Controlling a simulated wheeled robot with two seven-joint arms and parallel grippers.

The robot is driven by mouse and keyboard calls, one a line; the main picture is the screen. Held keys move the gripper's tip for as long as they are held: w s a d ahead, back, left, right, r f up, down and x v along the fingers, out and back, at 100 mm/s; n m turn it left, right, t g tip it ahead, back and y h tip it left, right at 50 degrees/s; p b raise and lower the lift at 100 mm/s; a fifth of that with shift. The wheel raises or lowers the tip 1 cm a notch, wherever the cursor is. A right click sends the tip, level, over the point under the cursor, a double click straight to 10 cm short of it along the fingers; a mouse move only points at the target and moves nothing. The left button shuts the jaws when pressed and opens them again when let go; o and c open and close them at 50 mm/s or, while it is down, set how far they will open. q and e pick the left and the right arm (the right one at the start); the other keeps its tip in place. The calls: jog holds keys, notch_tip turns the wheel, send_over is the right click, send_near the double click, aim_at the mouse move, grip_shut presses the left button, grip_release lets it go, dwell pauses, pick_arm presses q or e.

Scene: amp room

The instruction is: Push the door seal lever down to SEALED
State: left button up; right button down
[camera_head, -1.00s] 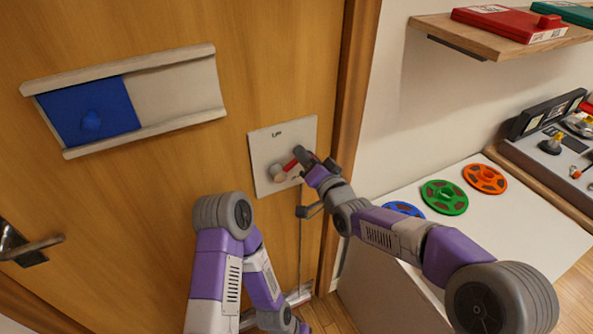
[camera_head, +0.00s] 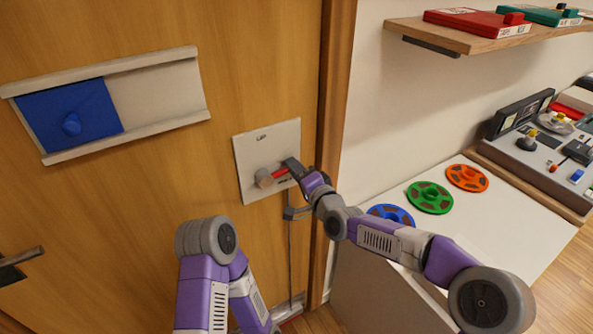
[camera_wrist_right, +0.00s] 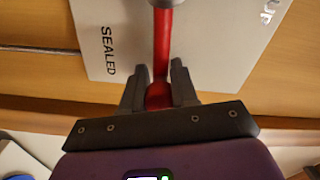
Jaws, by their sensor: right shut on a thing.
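The door seal lever (camera_head: 281,171) is a red bar on a grey hub (camera_head: 264,179), mounted on a pale plate (camera_head: 252,142) on the wooden door. In the head view it points right and slightly up from the hub. My right gripper (camera_head: 292,166) is at its outer end. In the right wrist view the red lever (camera_wrist_right: 163,45) runs between the fingers of my right gripper (camera_wrist_right: 160,85), which is shut on it. The word SEALED (camera_wrist_right: 108,50) shows on the plate beside the lever. My left arm is low in the head view; its gripper is not visible.
A sliding panel with a blue cover (camera_head: 70,117) is at upper left on the door. A door handle (camera_head: 22,256) is at far left. Blue (camera_head: 391,215), green (camera_head: 429,197) and orange (camera_head: 467,178) reels lie on a white counter (camera_head: 500,225). A shelf (camera_head: 460,40) hangs above.

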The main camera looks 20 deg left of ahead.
jog(key=shift+s+a+f, duration=0.2)
jog(key=shift+f, duration=0.05)
jog(key=c, duration=1)
grip_release()
jog(key=shift+c, duration=0.2)
jog(key=shift+o, duration=0.9)
jog(key=shift+r, duration=0.1)
jog(key=shift+w+d, duration=0.1)
jog(key=shift+s+d, duration=0.3)
jog(key=shift+d, duration=0.05)
jog(key=v, duration=0.6)
jog(key=shift+s+d+p, duration=0.15)
jog(key=shift+s+p, duration=0.15)
jog(key=shift+p, duration=0.15)
